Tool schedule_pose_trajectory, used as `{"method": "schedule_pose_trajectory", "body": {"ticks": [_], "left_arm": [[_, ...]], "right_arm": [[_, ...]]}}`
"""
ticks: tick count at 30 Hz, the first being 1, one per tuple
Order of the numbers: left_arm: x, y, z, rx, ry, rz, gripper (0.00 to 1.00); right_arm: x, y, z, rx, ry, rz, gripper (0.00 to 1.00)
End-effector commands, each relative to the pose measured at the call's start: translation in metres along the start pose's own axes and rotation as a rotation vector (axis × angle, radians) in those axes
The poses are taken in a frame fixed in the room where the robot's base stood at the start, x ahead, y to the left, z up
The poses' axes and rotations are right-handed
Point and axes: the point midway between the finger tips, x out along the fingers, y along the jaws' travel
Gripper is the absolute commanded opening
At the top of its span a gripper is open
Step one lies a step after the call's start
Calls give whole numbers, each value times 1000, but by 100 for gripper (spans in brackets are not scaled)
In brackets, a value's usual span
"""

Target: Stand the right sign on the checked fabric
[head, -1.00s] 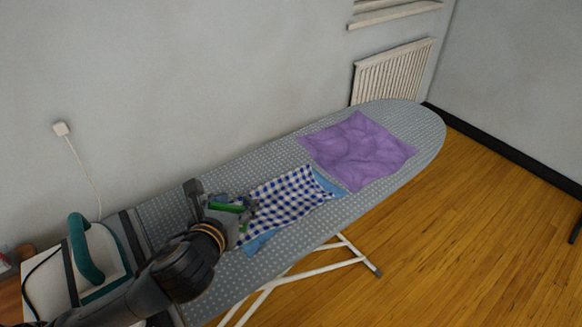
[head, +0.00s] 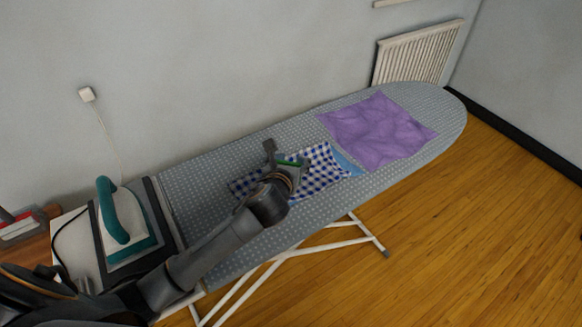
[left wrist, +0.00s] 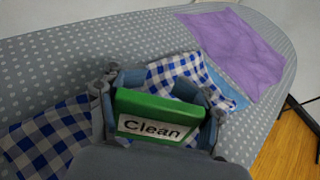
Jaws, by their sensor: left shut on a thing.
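The blue-and-white checked fabric (head: 322,171) lies on the grey dotted ironing board, with plain light-blue cloth showing at its edge. My left gripper (head: 286,163) is over the checked fabric and hides its middle. It is shut on a green sign (left wrist: 160,106) with a white label reading "Clean", seen upright between the fingers in the left wrist view. In the head view only a thin green strip of the sign shows. Whether the sign's bottom touches the fabric is hidden. My right gripper is not in view.
The ironing board (head: 215,172) carries a purple cloth (head: 378,130) at its far right end. A teal and white iron (head: 122,228) stands at the left end. The wall runs close behind the board; wooden floor is open at the right.

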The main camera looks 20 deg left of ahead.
Motion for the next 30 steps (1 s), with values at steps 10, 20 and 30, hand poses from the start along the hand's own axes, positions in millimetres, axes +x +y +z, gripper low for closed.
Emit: {"method": "schedule_pose_trajectory", "body": {"ticks": [10, 20, 30], "left_arm": [[14, -1, -31, 0, 2, 0, 32], [16, -1, -35, 0, 3, 0, 32], [18, -1, -42, 0, 7, 0, 87]], "right_arm": [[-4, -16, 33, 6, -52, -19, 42], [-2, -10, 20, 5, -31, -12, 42], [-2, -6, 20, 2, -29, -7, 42]]}}
